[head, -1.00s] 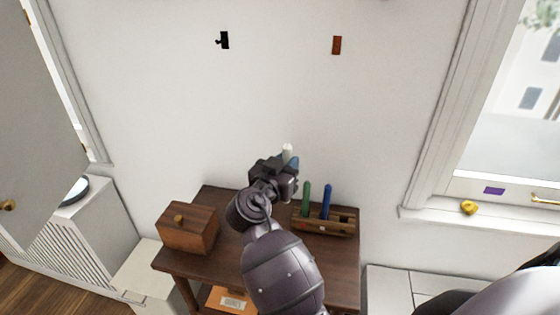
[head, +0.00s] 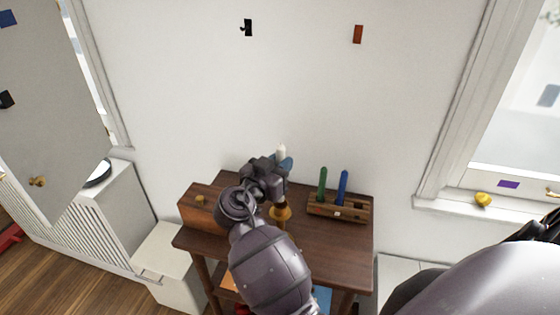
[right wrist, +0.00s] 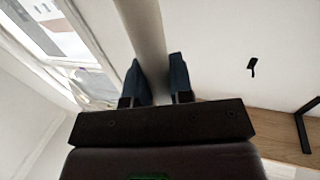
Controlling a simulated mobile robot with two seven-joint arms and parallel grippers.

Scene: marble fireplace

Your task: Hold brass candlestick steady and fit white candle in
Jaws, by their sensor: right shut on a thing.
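My right gripper (head: 284,163) is above the back of the dark wooden table and shut on the white candle (head: 281,150), whose pale top shows above the blue fingers. In the right wrist view the candle (right wrist: 143,30) runs up from between the two fingers (right wrist: 157,80). A brass-coloured piece, which looks like part of the candlestick (head: 280,212), shows just below and right of my gripper. Its lower part is hidden by my arm. I cannot tell whether the candle touches it. My left gripper is not in view.
A wooden box (head: 197,208) stands on the table's left side. A rack (head: 338,208) with a green and a blue candle-like stick stands at the right. The tabletop (head: 335,242) in front of the rack is clear. The wall is close behind.

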